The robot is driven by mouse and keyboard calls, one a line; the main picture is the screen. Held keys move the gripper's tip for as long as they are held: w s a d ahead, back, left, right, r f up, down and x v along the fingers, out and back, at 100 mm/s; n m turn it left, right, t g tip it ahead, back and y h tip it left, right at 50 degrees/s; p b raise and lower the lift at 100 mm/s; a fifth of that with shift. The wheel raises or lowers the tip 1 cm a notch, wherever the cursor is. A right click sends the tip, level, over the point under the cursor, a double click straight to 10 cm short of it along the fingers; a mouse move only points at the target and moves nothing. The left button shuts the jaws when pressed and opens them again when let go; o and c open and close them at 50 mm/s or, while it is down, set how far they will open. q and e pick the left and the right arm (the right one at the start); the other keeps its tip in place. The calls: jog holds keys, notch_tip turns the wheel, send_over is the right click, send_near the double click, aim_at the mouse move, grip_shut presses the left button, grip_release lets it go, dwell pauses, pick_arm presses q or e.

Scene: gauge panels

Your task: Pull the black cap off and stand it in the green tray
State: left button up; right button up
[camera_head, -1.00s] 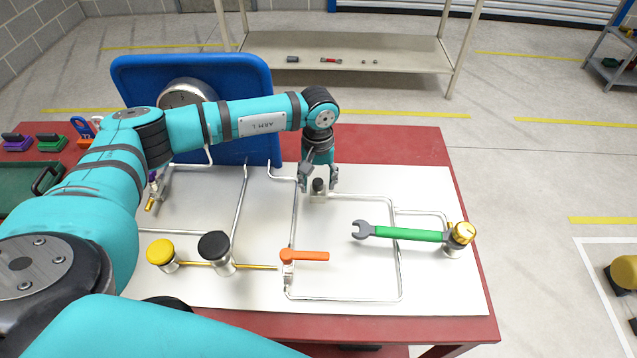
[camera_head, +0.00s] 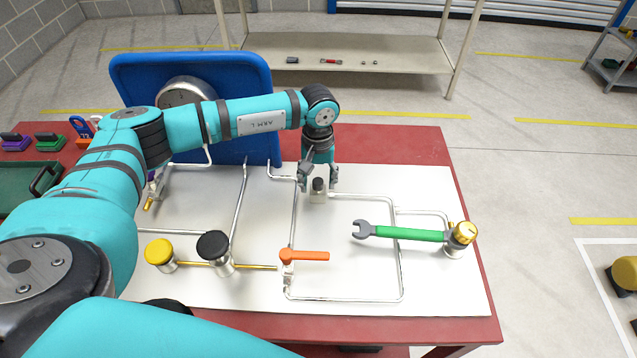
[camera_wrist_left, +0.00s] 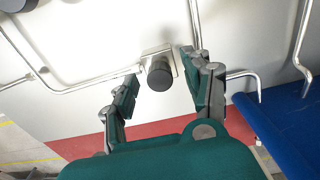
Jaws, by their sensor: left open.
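A small black cap (camera_head: 318,184) stands upright on a pale square fitting (camera_head: 318,197) at the back middle of the white panel. My left gripper (camera_head: 318,180) points down over it, open, one finger on each side. In the left wrist view the cap (camera_wrist_left: 160,75) sits between the open fingers (camera_wrist_left: 159,82), with visible gaps, so they do not grip it. The green tray (camera_head: 22,192) is at the far left of the red table, partly hidden by my left arm. My right gripper is not in view.
On the white panel (camera_head: 440,285) are a yellow knob (camera_head: 159,252), a larger black knob (camera_head: 213,245), an orange lever (camera_head: 305,256), pipes, and a green wrench (camera_head: 405,234) at a brass fitting (camera_head: 463,234). A blue board (camera_head: 258,110) stands upright behind my left arm.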

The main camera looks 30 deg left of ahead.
aim_at(318, 181)
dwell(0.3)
pick_arm(q)
grip_shut()
jog(key=shift+r, duration=0.1)
jog(key=shift+r+p, duration=1.2)
jog(key=shift+r, duration=1.75)
